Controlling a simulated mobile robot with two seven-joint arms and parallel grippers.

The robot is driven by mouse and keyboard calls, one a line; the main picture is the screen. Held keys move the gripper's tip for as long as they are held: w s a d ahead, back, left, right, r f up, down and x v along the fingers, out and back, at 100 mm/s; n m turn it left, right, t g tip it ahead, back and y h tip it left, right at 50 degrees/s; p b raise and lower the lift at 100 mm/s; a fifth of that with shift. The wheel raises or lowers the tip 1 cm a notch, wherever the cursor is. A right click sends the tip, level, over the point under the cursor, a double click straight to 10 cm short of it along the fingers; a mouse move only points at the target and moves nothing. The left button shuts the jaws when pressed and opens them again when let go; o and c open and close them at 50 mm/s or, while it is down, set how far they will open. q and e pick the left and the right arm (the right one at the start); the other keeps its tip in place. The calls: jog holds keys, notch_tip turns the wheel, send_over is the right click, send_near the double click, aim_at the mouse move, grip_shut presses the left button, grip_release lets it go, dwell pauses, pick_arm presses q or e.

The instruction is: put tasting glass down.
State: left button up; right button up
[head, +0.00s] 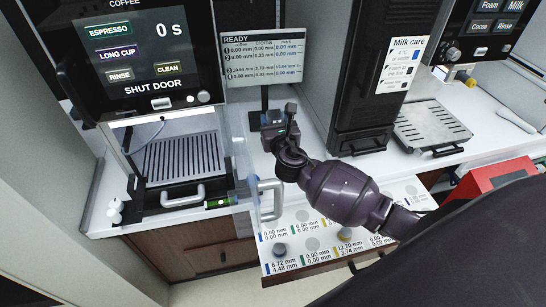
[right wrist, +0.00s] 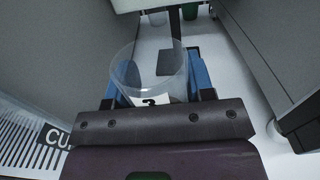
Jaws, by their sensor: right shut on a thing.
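The tasting glass (right wrist: 150,68) is a clear, round glass in the right wrist view. A small white patch with a dark mark, like a "3", shows at its near lower side. My right gripper (right wrist: 155,88) is shut on it, with a blue finger on each side. In the head view my right gripper (head: 276,126) is over the white counter (head: 238,112), in front of a display stand; the glass cannot be made out there. Whether the glass base touches the counter cannot be told. My left gripper is not in view.
A coffee machine (head: 150,55) stands left, showing "SHUT DOOR"; its clear door (head: 243,165) is open beside my right arm. A dark machine (head: 375,75) stands close right. A display (head: 262,57) is behind. A drawer (head: 285,262) is pulled out below.

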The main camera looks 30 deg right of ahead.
notch_tip(320, 180, down, 9)
jog(key=b, duration=0.2)
jog(key=shift+b, duration=0.3)
notch_tip(320, 180, down, 4)
jog(key=shift+f+b, duration=0.1)
jog(key=shift+b, duration=0.6)
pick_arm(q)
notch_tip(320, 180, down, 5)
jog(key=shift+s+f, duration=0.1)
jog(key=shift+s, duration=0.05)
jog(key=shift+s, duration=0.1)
pick_arm(e)
jog(key=o, duration=0.9)
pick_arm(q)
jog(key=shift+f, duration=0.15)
